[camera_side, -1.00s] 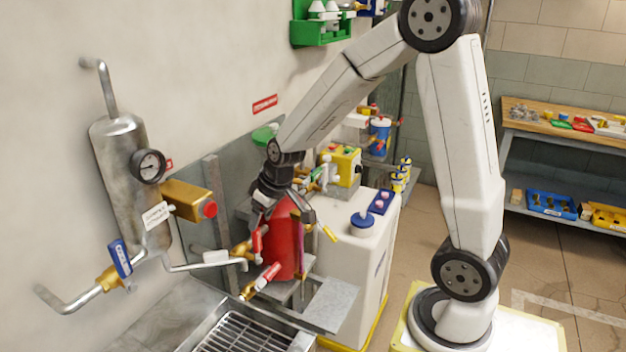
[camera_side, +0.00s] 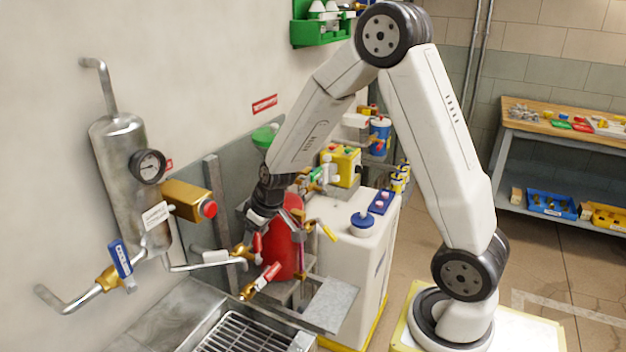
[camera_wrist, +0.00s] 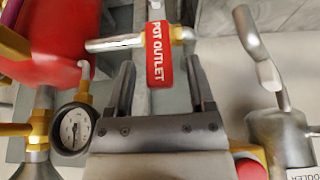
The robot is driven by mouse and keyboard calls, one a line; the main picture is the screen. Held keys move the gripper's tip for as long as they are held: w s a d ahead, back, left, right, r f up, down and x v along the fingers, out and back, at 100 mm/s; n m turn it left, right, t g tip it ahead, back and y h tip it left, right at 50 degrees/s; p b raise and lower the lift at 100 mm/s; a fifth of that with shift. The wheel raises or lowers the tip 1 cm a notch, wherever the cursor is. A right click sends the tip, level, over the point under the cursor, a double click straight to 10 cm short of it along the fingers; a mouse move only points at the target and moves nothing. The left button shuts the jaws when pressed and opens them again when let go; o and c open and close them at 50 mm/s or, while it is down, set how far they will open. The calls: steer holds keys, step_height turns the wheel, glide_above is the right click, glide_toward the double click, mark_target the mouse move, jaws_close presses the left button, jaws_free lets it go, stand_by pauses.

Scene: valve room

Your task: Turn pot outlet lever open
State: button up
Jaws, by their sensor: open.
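The red pot outlet lever (camera_wrist: 158,66), with white lettering, shows in the wrist view between the two dark fingers of my gripper (camera_wrist: 161,68). The fingers are open, with a gap on each side of the lever; I see no grip on it. In the side view my gripper (camera_side: 257,223) points down beside the red pot (camera_side: 284,250), just above the upper of two red levers (camera_side: 257,245). The lettering is too small to read there. The second red lever (camera_side: 268,275) is lower, near a brass fitting.
A steel cylinder with a gauge (camera_side: 149,165) and a brass box with a red button (camera_side: 208,209) are on the wall at left. A blue lever (camera_side: 121,258) sits on the pipe below. A sink grate (camera_side: 250,331) lies in front. A white cabinet (camera_side: 345,260) stands right of the pot.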

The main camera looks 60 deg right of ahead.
steer(key=shift+x, duration=1)
jaws_close()
steer(key=shift+r, duration=0.1)
stand_by(0.8)
